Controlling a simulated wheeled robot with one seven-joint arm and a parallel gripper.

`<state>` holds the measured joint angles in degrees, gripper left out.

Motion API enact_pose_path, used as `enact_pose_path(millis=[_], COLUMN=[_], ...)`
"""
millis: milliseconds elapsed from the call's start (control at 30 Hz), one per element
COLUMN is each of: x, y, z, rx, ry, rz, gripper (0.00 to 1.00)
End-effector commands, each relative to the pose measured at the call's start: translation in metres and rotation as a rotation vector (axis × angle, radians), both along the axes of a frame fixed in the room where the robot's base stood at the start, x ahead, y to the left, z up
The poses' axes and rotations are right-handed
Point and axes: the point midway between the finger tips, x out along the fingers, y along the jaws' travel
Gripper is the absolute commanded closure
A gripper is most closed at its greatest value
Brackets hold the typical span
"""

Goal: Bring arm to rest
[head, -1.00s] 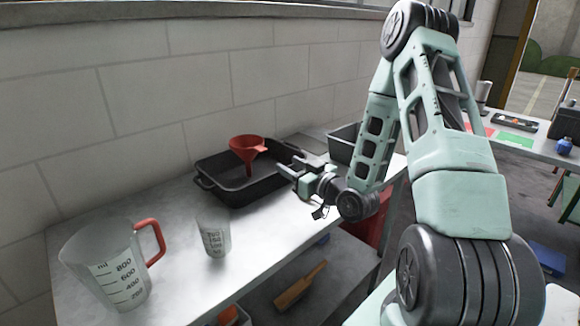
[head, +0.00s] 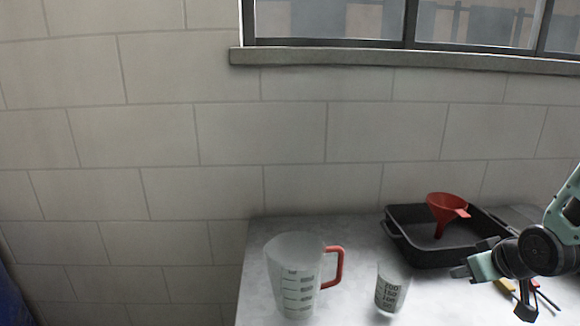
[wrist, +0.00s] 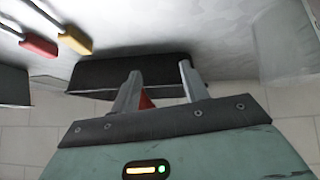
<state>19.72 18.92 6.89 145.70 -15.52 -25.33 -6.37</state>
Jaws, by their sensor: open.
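My gripper (wrist: 158,88) shows in the wrist view with its two fingers apart and nothing between them. In the head view my gripper (head: 462,272) is at the right, above the bench and in front of the black tray. The lower part of my arm is outside the head view. The black tray (head: 402,246) stands on the bench against the wall, and it also shows behind the fingers in the wrist view (wrist: 95,75). A red funnel (head: 446,206) stands in the tray; a bit of it shows between the fingers.
A clear measuring jug (head: 296,285) with a red handle and a small measuring cup (head: 391,290) stand on the bench (head: 262,240), left of my gripper. Screwdrivers with yellow and red handles (wrist: 76,40) lie nearby. A block wall and window ledge (head: 400,56) rise behind.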

Motion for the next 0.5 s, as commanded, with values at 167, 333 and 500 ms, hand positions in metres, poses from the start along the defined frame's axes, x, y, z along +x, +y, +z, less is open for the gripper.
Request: enact_pose_path(millis=[167, 333, 500], x=[-0.041, -0.081, -0.116], y=[0.028, 0.053, 0.093], z=[0.018, 0.033, 0.054], rx=[0.008, 0.046, 0.068], ry=[0.212, 0.372, 0.500], rz=[-0.062, -0.110, -0.073], gripper=[0.55, 0.55, 0.55])
